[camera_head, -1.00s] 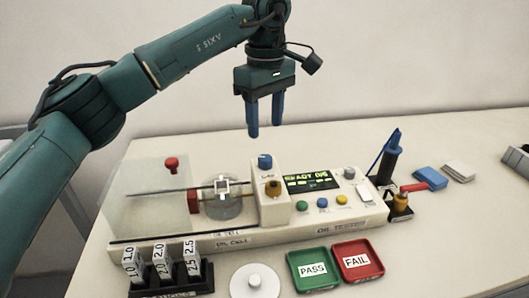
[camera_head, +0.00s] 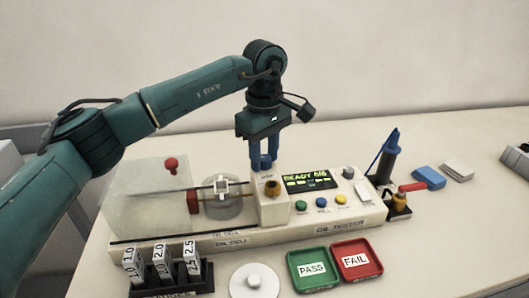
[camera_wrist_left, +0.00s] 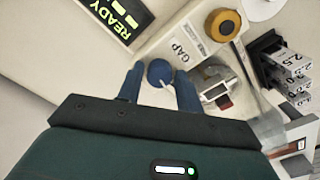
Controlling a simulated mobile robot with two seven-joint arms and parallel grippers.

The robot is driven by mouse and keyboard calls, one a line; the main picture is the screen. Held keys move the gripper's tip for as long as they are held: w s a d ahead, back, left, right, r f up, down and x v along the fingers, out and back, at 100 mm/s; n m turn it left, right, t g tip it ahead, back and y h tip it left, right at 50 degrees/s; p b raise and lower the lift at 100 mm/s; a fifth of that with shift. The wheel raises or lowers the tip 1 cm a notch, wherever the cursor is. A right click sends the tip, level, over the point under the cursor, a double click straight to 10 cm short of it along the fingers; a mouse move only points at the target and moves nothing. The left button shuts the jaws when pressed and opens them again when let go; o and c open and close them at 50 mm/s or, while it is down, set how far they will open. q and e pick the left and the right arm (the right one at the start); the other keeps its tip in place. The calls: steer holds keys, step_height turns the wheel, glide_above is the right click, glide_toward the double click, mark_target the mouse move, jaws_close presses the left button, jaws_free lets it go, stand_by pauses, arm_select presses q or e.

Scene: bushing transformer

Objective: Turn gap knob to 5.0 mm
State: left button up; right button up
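The gap knob (camera_head: 262,163) is a small round blue knob with a white pointer line, on top of the tester's raised block. It also shows in the wrist view (camera_wrist_left: 160,72), next to a GAP label (camera_wrist_left: 181,52). My left gripper (camera_head: 269,160) points down over it, its blue fingers on either side of the knob. In the wrist view the open fingers (camera_wrist_left: 160,78) flank the knob, with narrow gaps seeming to remain. The scale marks are too small to read. The display (camera_head: 310,179) appears to start with READY. My right gripper is out of view.
An orange-yellow knob (camera_head: 272,188) sits just in front of the gap knob. The clear-covered oil cell (camera_head: 150,200) is at the left. Labelled gauge blocks (camera_head: 160,262), a white disc (camera_head: 254,281) and PASS (camera_head: 313,284) and FAIL (camera_head: 375,275) trays stand in front.

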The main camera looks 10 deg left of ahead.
arm_select(q)
steer(key=c, duration=0.7)
steer(key=shift+o, duration=0.2)
steer(key=n, duration=0.3)
steer(key=shift+n, duration=0.4)
steer(key=n, duration=0.3)
steer(key=shift+n, duration=0.3)
steer(key=n+b, duration=0.1)
steer(key=n, duration=1)
steer(key=shift+r+n, duration=0.1)
steer(key=shift+n, duration=0.2)
